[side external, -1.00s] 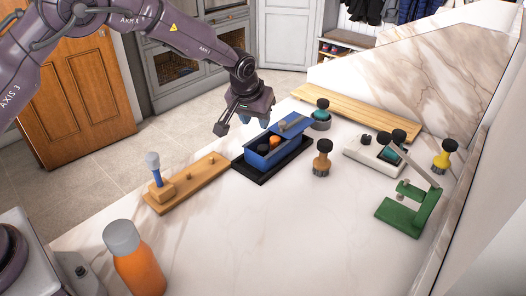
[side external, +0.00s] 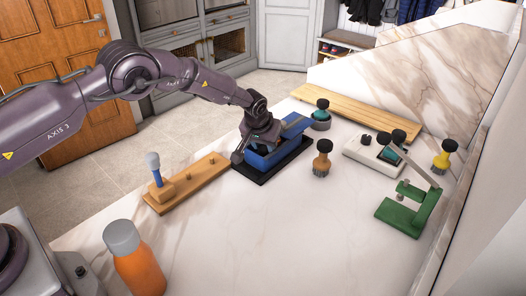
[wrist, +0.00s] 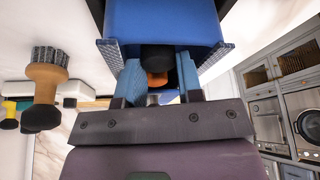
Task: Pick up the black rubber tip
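The blue box (side external: 262,163) stands on a black tray (side external: 250,177) on the marble counter, its blue lid (side external: 296,127) raised at the far end. My gripper (side external: 257,148) is low over the box and hides its contents in the side view. In the wrist view, my gripper's two blue fingers (wrist: 160,76) are apart. A black rounded piece (wrist: 157,56), likely the black rubber tip, shows between the fingertips, with an orange piece (wrist: 157,78) beside it. Another dark piece (wrist: 153,99) is partly hidden nearer the palm. I cannot tell whether the fingers touch any piece.
A wooden block with a blue-handled tool (side external: 154,168) is left of the box. A green stand (side external: 405,212) and orange bottle (side external: 139,270) are farther off.

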